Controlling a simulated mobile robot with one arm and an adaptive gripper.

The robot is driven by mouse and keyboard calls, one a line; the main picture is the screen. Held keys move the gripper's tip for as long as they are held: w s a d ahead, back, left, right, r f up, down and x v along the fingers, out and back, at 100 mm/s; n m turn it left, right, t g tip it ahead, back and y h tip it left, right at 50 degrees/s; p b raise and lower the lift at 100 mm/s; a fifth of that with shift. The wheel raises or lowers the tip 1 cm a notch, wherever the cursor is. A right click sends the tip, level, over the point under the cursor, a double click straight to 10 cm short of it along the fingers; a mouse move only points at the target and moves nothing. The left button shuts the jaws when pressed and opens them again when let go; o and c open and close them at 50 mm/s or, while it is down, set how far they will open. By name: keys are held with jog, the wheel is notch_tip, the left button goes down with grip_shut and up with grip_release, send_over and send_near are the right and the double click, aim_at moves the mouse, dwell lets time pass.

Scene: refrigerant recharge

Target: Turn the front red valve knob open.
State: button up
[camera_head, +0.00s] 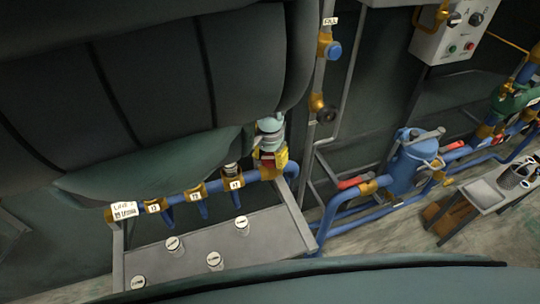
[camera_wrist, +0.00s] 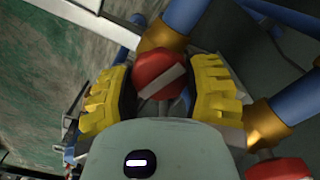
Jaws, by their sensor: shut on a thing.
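In the wrist view, a round red valve knob (camera_wrist: 157,68) with a pale diagonal bar across its face sits between the two yellow-padded fingers of my gripper (camera_wrist: 165,90). The fingers close on it from left and right. In the head view, my gripper (camera_head: 269,159) is at the right end of the blue pipe, above the grey bench, and largely hides the knob there. The wrist view shows blue pipe with brass fittings close behind and right of the knob.
A second red knob (camera_wrist: 280,170) shows at the lower right of the wrist view. In the head view, several labelled white-topped items stand on the grey bench (camera_head: 200,238). A blue tank (camera_head: 408,165), red-handled valves and a control box (camera_head: 450,32) lie to the right.

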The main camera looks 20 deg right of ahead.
aim_at(270, 157)
jog(key=shift+n+p, duration=0.45)
jog(key=shift+n, duration=1.25)
jog(key=o, duration=1.2)
jog(key=shift+w+d+r, duration=0.1)
jog(key=shift+d+r, duration=0.05)
jog(key=shift+r, duration=5.85)
